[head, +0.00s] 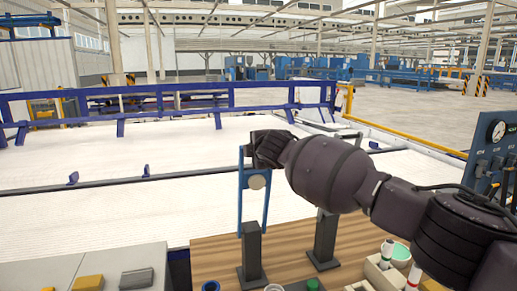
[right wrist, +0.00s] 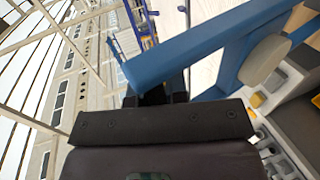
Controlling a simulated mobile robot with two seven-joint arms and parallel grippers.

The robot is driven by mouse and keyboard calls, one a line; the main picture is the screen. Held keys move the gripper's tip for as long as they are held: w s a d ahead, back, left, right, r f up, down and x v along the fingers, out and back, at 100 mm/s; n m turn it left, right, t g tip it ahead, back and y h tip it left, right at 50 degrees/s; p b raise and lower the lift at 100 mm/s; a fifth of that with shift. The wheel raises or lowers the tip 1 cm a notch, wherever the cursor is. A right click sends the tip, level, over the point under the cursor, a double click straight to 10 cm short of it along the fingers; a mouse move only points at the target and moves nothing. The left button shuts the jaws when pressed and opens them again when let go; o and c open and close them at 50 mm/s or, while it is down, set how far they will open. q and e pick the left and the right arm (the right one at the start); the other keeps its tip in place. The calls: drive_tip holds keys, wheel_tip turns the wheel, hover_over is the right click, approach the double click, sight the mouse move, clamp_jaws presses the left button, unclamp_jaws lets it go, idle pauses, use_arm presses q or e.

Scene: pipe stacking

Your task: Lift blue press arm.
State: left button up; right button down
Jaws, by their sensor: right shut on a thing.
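The blue press arm (head: 240,195) is a narrow blue frame with a round grey disc (head: 257,182). In the head view it stands upright, its lower end by the left dark post (head: 252,255). My right gripper (head: 252,150) is at its top end. In the right wrist view a blue bar (right wrist: 215,42) of the press arm crosses between the fingers (right wrist: 160,95), and the gripper is shut on it. The fingertips are partly hidden behind the bar. My left gripper is in neither view.
A second dark post (head: 325,240) stands to the right on the wooden tabletop (head: 290,240). A box with bottles (head: 385,270) is at the front right. A gauge panel (head: 490,150) is at the right edge. Grey blocks with yellow parts (head: 88,282) are front left.

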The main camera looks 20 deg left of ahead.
drive_tip(key=shift+s+f, duration=0.1)
drive_tip(key=shift+f, duration=0.5)
drive_tip(key=c, duration=1.5)
unclamp_jaws()
drive_tip(key=o, duration=0.4)
drive_tip(key=shift+w+a, duration=0.15)
drive_tip(key=shift+w, duration=0.1)
drive_tip(key=shift+c, duration=0.2)
drive_tip(key=shift+s+r, duration=0.1)
drive_tip(key=shift+r, duration=0.15)
drive_tip(key=b+v, duration=0.2)
drive_tip(key=v, duration=0.8)
drive_tip(key=shift+s+d+b, duration=0.25)
drive_tip(key=shift+d+b, duration=0.05)
